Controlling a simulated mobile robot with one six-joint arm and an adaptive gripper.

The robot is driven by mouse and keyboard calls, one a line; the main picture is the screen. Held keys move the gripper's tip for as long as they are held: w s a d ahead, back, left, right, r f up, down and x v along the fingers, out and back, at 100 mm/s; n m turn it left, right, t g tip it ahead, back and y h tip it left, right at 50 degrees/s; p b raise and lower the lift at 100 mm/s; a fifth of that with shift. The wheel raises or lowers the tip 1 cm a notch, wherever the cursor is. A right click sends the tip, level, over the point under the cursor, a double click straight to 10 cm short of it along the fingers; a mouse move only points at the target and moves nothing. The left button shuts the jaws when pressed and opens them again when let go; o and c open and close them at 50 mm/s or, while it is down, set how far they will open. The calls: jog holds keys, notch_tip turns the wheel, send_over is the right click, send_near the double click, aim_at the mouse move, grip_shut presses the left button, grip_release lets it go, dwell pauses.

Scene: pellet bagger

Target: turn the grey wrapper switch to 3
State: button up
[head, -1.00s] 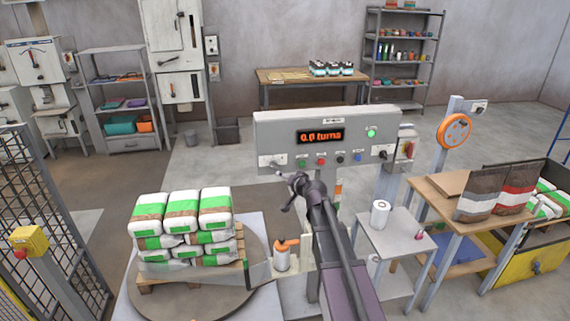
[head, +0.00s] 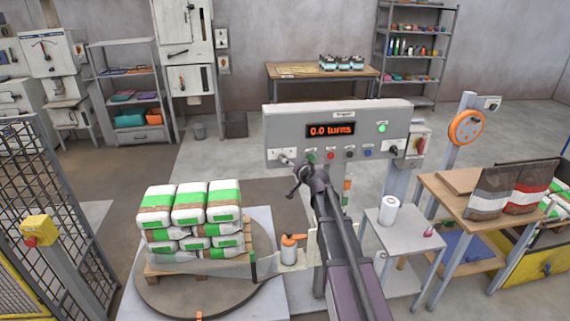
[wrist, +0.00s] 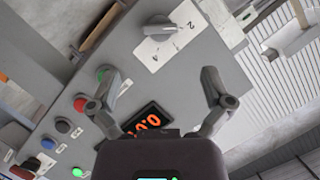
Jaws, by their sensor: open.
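The grey wrapper switch (wrist: 160,27) is a pale grey knob on a white plate. It shows at the top of the wrist view, where the numbers 2 and 4 can be read beside it; its exact setting cannot be told. In the head view the switch (head: 284,154) sits at the left end of the grey control panel (head: 290,121). My gripper (wrist: 162,78) is open and empty, apart from the switch, with its fingers spread in front of the panel. In the head view my gripper (head: 297,180) is just below and right of the switch.
The panel's lit display (head: 331,130) reads 0.0 turns. Several coloured buttons (wrist: 79,103) run along the panel, with a dark knob (head: 395,150) at its right end. Stacked bags (head: 190,208) stand on the turntable at left. A small table (head: 398,225) stands at right.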

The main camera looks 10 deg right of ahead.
jog(key=b+x, duration=0.2)
jog(key=x, duration=0.8)
jog(key=shift+b, duration=0.3)
